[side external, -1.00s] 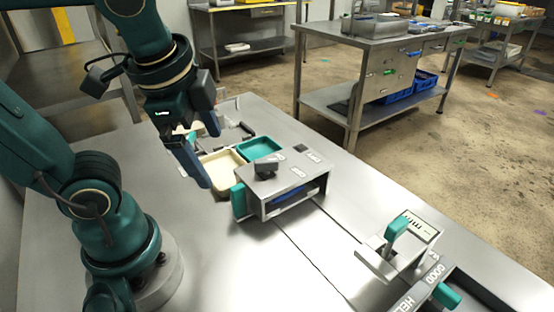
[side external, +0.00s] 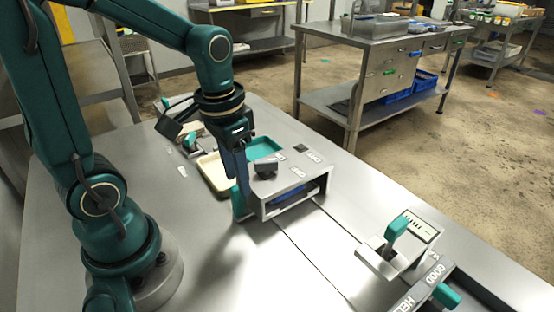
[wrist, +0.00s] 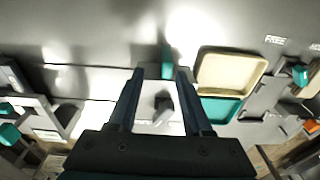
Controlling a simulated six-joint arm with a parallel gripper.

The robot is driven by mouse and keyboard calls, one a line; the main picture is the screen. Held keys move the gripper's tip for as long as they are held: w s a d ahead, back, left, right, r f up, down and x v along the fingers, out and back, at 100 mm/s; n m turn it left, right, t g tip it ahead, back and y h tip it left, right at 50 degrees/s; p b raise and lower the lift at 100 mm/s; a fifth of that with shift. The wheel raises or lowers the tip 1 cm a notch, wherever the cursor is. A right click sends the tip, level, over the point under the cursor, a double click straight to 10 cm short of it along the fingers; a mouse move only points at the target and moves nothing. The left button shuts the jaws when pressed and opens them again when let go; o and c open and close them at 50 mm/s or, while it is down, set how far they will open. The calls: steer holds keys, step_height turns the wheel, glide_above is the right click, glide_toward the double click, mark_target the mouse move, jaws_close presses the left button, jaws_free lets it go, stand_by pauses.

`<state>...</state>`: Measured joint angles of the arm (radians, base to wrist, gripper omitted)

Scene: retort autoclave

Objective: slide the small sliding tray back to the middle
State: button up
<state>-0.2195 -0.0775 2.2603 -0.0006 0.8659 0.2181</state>
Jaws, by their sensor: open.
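A grey metal box (side external: 292,190) stands mid-table, with a dark knob (side external: 265,168) on top and something blue (side external: 297,197) inside its open side. An upright teal handle (side external: 239,206) is at its left end; the handle also shows in the wrist view (wrist: 167,62). I cannot tell for certain which part is the small sliding tray. My gripper (side external: 243,190) points down at this handle, fingers apart. In the wrist view the handle appears between the fingertips (wrist: 160,72); whether the fingers are around it or above it is unclear. Nothing is held.
A cream tray (side external: 217,187) and a teal tray (side external: 276,146) lie behind the box. A metal stand with a teal lever (side external: 396,227) and a dark track marked GOOD with a teal knob (side external: 447,295) are at right. The front middle of the table is clear.

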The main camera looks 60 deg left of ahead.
mark_target(240, 214)
steer(key=shift+w+a+f+g, duration=0.15)
steer(key=shift+a+f+g, duration=0.15)
steer(key=shift+f, duration=0.35)
steer(key=shift+w+a+f+g, duration=0.1)
steer(key=shift+a+f+g, duration=0.15)
steer(key=shift+f, duration=2.75)
jaws_close()
steer(key=shift+a, duration=0.1)
